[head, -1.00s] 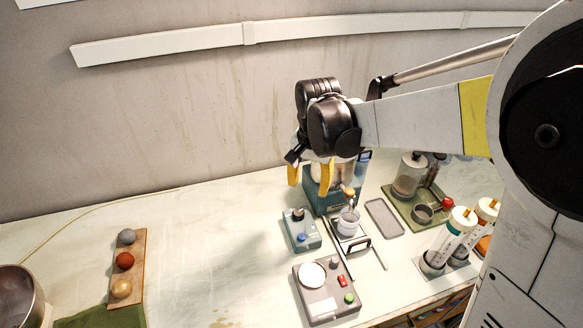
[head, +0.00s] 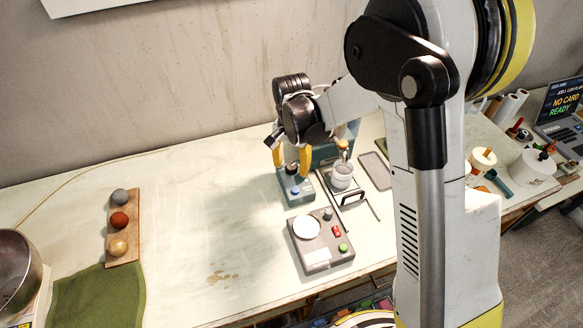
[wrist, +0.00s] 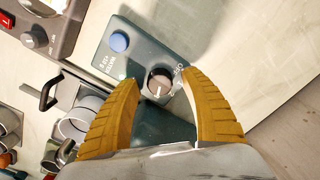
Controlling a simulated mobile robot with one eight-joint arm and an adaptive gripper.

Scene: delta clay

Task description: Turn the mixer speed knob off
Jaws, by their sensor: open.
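The mixer speed knob (wrist: 160,83) is a dark round knob with a pale pointer line, on a teal control box (wrist: 130,60) beside a blue button (wrist: 119,42). In the wrist view it lies between the yellow fingertips of my gripper (wrist: 163,88), which are spread apart on either side; I cannot tell whether they touch it. In the head view my gripper (head: 291,165) is over the control box (head: 296,188), and the knob (head: 291,169) shows between the fingers. The blue button (head: 295,190) is in front of it.
A grey device (head: 320,250) with a white disc and red and green buttons stands in front. A metal cup (head: 342,176) on a stand with a black handle is to the right. A wooden strip (head: 126,220) with three balls lies left, with bare table between.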

